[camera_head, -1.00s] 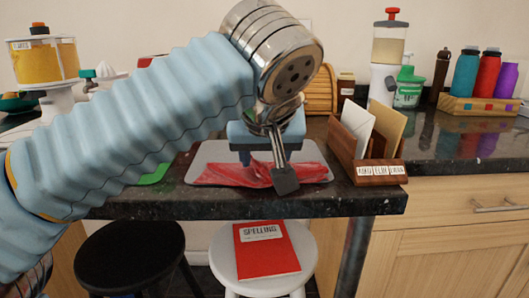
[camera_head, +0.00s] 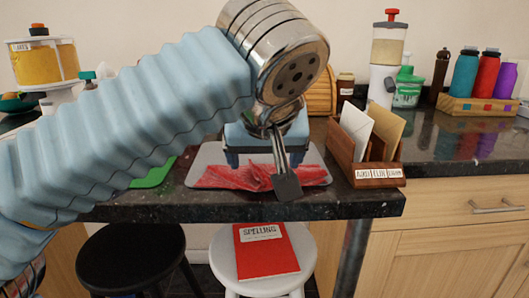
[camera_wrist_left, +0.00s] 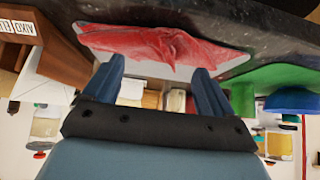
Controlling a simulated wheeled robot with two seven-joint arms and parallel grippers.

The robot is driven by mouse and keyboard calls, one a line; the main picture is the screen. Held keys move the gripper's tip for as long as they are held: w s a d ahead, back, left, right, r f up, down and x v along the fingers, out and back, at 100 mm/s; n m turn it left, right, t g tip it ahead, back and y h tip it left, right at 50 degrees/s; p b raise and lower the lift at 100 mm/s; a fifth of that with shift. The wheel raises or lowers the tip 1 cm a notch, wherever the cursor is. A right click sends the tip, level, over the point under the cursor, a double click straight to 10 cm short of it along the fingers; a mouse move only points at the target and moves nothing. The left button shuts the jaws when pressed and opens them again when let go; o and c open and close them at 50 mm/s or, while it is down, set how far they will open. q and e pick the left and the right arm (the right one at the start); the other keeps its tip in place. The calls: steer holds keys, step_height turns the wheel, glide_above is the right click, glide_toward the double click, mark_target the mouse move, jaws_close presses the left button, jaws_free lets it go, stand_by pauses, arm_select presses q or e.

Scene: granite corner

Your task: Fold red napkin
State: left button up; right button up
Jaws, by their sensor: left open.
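The red napkin (camera_head: 222,177) lies rumpled on a grey mat (camera_head: 206,154) near the front edge of the dark granite counter. A raised crease shows near its middle. My left gripper (camera_head: 265,163) is open and empty just above and behind the napkin, with a finger on each side. Part of the wrist hangs in front and hides some of the cloth. In the left wrist view the napkin (camera_wrist_left: 150,42) lies beyond the two spread fingers, with nothing between them. My right gripper is not in view.
A wooden letter holder (camera_head: 378,172) stands close to the right of the mat, and a green board (camera_head: 153,175) lies to its left. A red spelling book (camera_head: 266,257) rests on a white stool (camera_head: 224,262) below the counter edge, beside a black stool (camera_head: 128,250).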

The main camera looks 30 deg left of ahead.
arm_select(q)
step_height(320, 180, up, 8)
steer(key=p, duration=0.3)
steer(key=shift+f, duration=0.15)
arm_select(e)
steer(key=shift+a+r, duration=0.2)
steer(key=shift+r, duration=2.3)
